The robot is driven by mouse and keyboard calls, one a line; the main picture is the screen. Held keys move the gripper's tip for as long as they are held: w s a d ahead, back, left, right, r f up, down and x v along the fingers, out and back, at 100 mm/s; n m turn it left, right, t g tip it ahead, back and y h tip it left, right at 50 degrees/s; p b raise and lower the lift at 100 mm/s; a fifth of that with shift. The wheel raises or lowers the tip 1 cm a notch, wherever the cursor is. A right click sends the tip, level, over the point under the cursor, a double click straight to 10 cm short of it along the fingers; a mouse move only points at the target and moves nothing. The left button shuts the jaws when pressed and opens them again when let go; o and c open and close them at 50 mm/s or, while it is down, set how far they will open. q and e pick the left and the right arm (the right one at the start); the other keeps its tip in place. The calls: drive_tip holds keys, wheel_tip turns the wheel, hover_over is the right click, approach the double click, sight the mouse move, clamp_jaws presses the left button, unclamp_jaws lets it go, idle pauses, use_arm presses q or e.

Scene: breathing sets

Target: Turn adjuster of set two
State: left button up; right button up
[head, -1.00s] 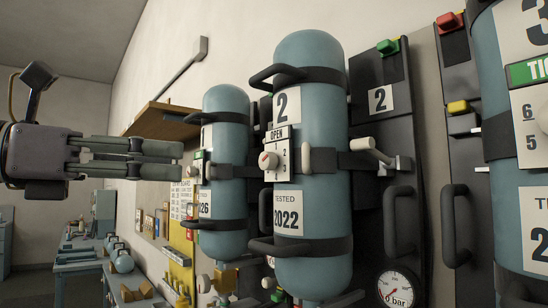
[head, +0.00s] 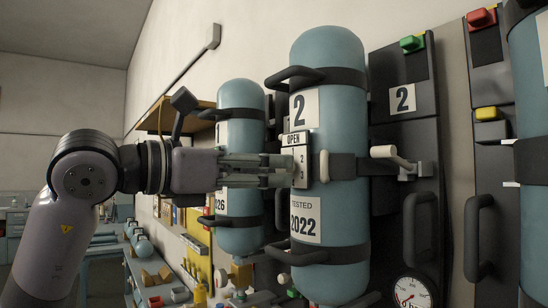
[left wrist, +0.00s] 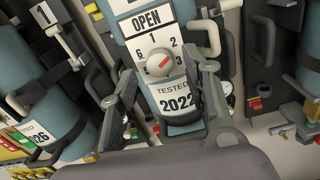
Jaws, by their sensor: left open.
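Set two is a blue cylinder (head: 340,110) with a "2" label, strapped in black bands; it also shows in the left wrist view (left wrist: 165,22). Its adjuster is a round white knob (left wrist: 159,62) with a red mark, on a numbered plate (left wrist: 150,42) headed "OPEN". My left gripper (head: 290,170) reaches in from the left, level with the plate, and hides the knob in the head view. In the left wrist view the left gripper (left wrist: 168,76) is open, one finger on each side of the knob; I cannot tell whether they touch it. My right gripper is out of view.
A second blue cylinder (head: 240,95) stands behind on the left, and another (head: 530,80) at the right edge. A bench (head: 150,270) is at lower left.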

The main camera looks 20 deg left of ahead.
use_arm(q)
drive_tip(key=shift+x, duration=1)
clamp_jaws()
